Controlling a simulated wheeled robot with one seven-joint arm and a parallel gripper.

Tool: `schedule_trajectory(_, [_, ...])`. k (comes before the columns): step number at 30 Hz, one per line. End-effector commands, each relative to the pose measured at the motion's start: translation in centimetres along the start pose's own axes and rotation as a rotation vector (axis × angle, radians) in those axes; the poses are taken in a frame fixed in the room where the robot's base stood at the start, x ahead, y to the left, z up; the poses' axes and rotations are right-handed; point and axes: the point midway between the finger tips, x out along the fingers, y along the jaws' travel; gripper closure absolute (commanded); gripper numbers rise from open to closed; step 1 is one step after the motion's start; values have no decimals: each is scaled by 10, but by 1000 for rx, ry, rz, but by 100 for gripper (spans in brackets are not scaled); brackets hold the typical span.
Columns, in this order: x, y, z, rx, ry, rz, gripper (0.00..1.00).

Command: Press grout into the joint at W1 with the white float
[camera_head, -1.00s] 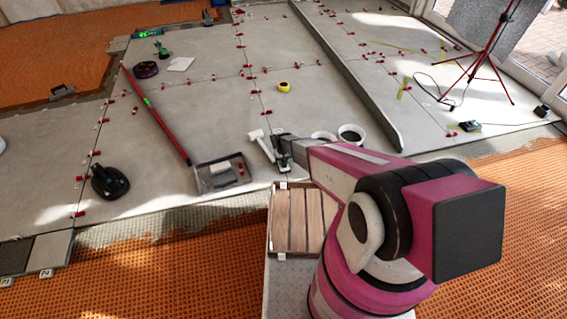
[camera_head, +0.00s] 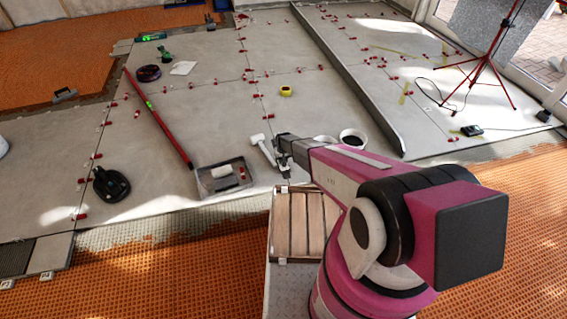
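A grey tray (camera_head: 203,192) lies on the tiles left of my gripper. It holds a small white block (camera_head: 221,171), which could be the white float, but it is too small to be sure. A white mallet-like tool (camera_head: 262,148) lies just left of my gripper (camera_head: 281,156). My gripper points away from me, low over the near edge of the tiled floor. Its fingers are dark and small, and I cannot tell whether they are open or touch the white tool. I cannot read a W1 mark anywhere.
Small white tags (camera_head: 47,276) stand at the near left tile edge. A slatted wooden crate (camera_head: 287,258) is close below my arm. A black suction cup (camera_head: 110,184), a red level (camera_head: 160,122), white buckets (camera_head: 353,139) and a long grey bar (camera_head: 350,85) occupy the tiles.

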Motion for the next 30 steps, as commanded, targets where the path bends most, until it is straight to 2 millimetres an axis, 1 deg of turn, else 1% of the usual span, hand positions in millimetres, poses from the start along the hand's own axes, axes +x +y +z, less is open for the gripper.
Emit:
schedule_trajectory(5, [0, 0, -4, 0, 0, 0, 100])
schedule_trajectory(13, [2, 0, -16, 0, 0, 0, 100])
schedule_trajectory(20, [2, 0, -20, 0, 0, 0, 100])
schedule_trajectory(30, [0, 0, -37, 0, 1, 0, 100])
